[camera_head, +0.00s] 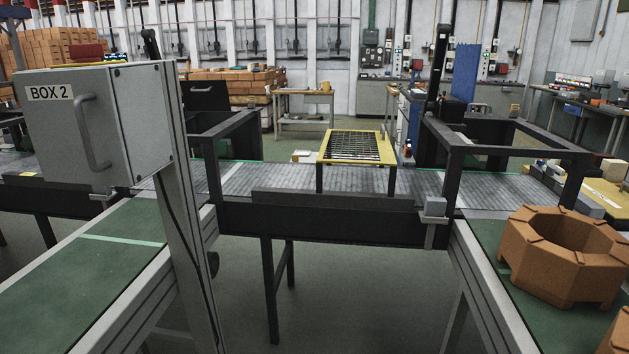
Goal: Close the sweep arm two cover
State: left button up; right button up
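No part carries a readable "sweep arm two" label, so I cannot tell which one is its cover. A grey box marked "BOX 2" (95,125) with a bar handle stands on a post at the near left; its front face looks shut. A yellow-framed mesh panel (357,146) stands over the roller conveyor at the centre. A dark panel (205,96) with a small pale mark stands upright behind the left black frame. Neither of my grippers is in view.
The roller conveyor (290,180) crosses the middle, with black frames at left (212,160) and right (452,165). Green belts run toward me at left (110,260) and right. An orange octagonal brick ring (565,255) sits on the right belt. Open floor (350,290) lies between the belts.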

aim_at(208, 96)
jog(key=i+u, duration=0.3)
jog(key=i, duration=0.25)
jog(key=i+u, duration=0.3)
jog(key=i, duration=0.2)
jog(key=i+l+u, duration=0.35)
jog(key=i, duration=0.2)
jog(key=j, duration=0.1)
